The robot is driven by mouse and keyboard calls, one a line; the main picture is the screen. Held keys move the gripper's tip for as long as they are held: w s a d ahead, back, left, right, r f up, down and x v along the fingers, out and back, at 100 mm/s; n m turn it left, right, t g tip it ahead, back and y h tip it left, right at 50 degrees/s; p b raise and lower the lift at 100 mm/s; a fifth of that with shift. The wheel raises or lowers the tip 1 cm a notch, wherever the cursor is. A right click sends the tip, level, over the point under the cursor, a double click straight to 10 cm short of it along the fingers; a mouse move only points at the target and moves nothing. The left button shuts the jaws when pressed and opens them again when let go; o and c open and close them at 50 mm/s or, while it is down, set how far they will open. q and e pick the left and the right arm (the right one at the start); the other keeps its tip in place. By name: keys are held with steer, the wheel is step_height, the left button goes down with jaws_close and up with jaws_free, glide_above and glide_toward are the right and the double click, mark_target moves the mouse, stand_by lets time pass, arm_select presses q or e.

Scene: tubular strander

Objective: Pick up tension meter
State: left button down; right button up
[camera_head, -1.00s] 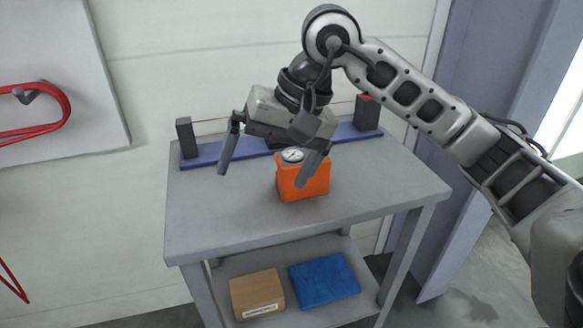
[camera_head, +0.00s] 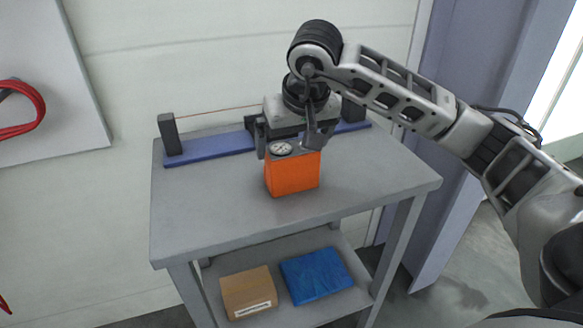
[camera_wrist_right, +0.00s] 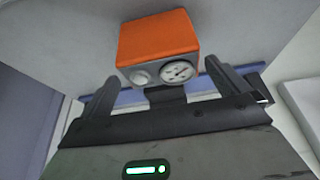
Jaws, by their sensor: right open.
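The tension meter is an orange box (camera_head: 292,175) with a round white dial on its top end. It stands on the grey table (camera_head: 220,215). My right gripper (camera_head: 286,148) is open at the meter's top, its fingers at the left and right of the dial end. In the right wrist view the meter (camera_wrist_right: 158,38) lies beyond and between the two spread fingers (camera_wrist_right: 162,82), with its dial and a round knob facing the gripper. I cannot tell whether a finger touches it. My left gripper is not in view.
A blue rail (camera_head: 210,151) with a dark post (camera_head: 170,134) and a thin red line runs along the table's back, behind the meter. A cardboard box (camera_head: 248,292) and a blue packet (camera_head: 316,276) lie on the lower shelf. The table's front and left are clear.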

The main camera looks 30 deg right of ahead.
mark_target(293, 150)
steer(key=x, duration=0.4)
steer(key=shift+s+a+f, duration=0.1)
steer(key=shift+s, duration=0.3)
steer(key=shift+w+f, duration=0.25)
steer(key=shift+f, duration=0.3)
steer(key=c, duration=0.8)
steer(key=shift+r, duration=0.1)
steer(key=shift+c, duration=0.8)
steer(key=shift+r, duration=0.1)
